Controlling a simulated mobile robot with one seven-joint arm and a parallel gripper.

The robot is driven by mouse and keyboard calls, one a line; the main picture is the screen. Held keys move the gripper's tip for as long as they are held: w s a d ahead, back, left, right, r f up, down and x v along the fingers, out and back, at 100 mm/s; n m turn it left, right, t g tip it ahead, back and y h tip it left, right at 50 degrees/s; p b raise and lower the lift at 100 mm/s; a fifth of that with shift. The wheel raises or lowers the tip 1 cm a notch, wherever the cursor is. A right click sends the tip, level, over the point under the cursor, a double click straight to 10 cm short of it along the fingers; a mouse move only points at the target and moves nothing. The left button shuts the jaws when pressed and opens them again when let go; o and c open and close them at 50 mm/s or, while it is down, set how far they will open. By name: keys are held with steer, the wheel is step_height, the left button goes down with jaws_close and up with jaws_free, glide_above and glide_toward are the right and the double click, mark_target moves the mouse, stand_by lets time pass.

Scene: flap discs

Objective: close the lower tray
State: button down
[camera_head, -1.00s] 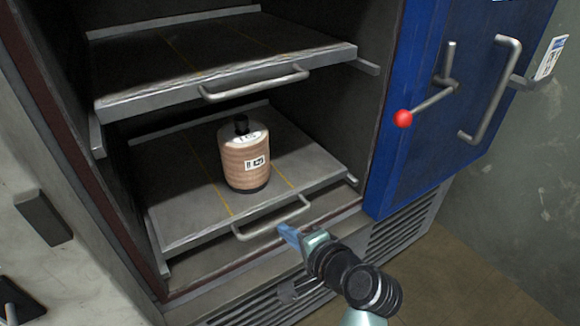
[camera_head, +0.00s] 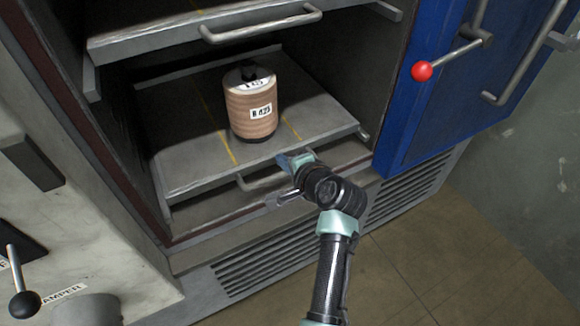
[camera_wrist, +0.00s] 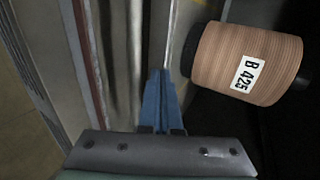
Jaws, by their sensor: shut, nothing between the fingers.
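The lower tray (camera_head: 190,165) is a grey metal shelf inside the cabinet, with a bar handle (camera_head: 262,181) along its front edge. My gripper (camera_head: 284,160) is shut and empty, with its blue fingertips at the front edge of the lower tray, just above the handle. I cannot tell whether the fingers touch the tray. In the wrist view the shut blue fingers (camera_wrist: 160,95) point towards the tray's front edge. Part of the handle is hidden by my gripper and wrist.
A brown cylinder (camera_head: 252,106) with a black cap and a "B 425" label stands on the lower tray. The upper tray (camera_head: 170,38) is above. The blue door (camera_head: 440,115) stands open at the right, with a red-knobbed lever (camera_head: 422,71). Open floor lies at the lower right.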

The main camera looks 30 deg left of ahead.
mark_target(271, 148)
steer(key=shift+w+a+f, duration=0.1)
steer(key=shift+w+a, duration=0.05)
steer(key=shift+a, duration=0.05)
steer(key=a, duration=0.1)
steer(key=w+a, duration=0.1)
steer(key=shift+w+a+b, duration=0.25)
steer(key=shift+a+b, duration=0.05)
steer(key=shift+a, duration=0.1)
steer(key=shift+r, duration=0.25)
